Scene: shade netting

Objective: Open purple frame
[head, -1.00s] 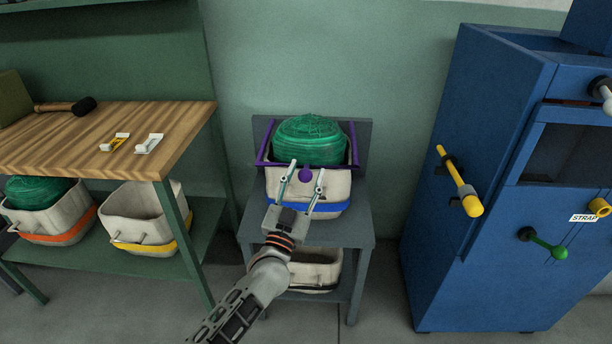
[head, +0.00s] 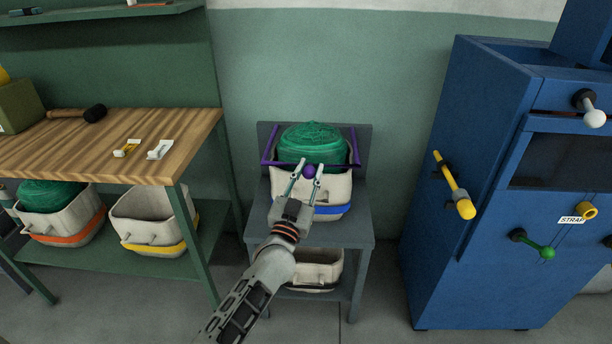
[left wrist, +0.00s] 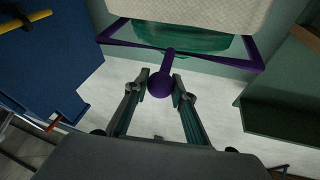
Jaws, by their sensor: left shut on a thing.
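The purple frame (head: 268,143) stands around a green netting bundle (head: 312,140) on a white bin with a blue band (head: 335,189). A round purple knob (head: 310,171) sits at the middle of the frame's front bar. My left gripper (head: 306,169) has its fingertips on both sides of this knob and is shut on it. The left wrist view also shows the knob (left wrist: 160,85) on a short stem between the two fingers, with the frame's bar (left wrist: 190,53) beyond. My right gripper is in neither view.
The bin stands on a grey stand (head: 357,218) with another bin (head: 318,268) below. A wooden-topped bench (head: 75,146) is at the left. A blue cabinet (head: 425,275) with a yellow handle (head: 451,185) is at the right. Floor shows between stand and cabinet.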

